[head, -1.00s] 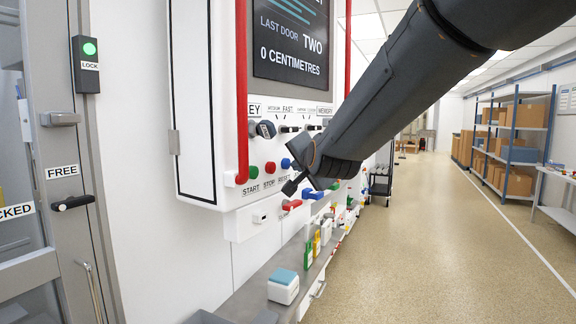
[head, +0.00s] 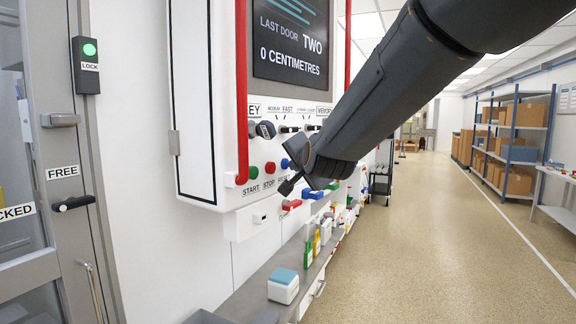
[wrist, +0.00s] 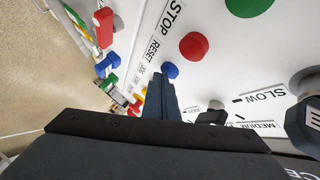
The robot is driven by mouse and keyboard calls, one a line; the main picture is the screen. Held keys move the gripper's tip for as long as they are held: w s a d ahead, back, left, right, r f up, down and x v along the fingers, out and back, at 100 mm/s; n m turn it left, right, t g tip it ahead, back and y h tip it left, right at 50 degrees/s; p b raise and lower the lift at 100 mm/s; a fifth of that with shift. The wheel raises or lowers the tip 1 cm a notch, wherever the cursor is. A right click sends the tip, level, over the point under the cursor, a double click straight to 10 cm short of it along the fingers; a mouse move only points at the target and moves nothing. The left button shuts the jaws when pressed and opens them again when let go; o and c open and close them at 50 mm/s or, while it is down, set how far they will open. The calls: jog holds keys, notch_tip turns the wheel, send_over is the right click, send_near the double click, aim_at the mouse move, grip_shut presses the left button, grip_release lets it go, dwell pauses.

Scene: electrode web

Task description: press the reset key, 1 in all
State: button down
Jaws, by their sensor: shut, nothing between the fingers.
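The reset key is a round blue button (wrist: 170,70) beside the RESET label in the wrist view. In the head view the blue button (head: 285,163) shows just left of my arm, to the right of the red stop key (head: 270,168). My gripper (head: 287,187) is shut and empty, in front of the panel and a little below the blue button in the head view. In the wrist view the tips of my gripper (wrist: 164,84) reach right up to the blue button's lower edge. I cannot tell whether they touch it.
The green start key (head: 229,179) is further left on the white panel. A red knob (head: 292,205) sits on the ledge below the keys. Dark selector knobs (head: 265,129) are above. A grey shelf (head: 246,297) runs below. The aisle at right is clear.

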jog(key=shift+s+d+b, duration=0.4)
jog(key=shift+d+b, duration=0.35)
jog(key=shift+b, duration=0.15)
jog(key=shift+s+d+b, duration=0.4)
jog(key=shift+d+b, duration=0.35)
jog(key=shift+b, duration=0.2)
jog(key=shift+s+d+b, duration=0.4)
jog(key=shift+d+b, duration=0.35)
jog(key=shift+b, duration=0.2)
jog(key=shift+s+d+b, duration=0.4)
jog(key=shift+d+b, duration=0.35)
jog(key=shift+b, duration=0.2)
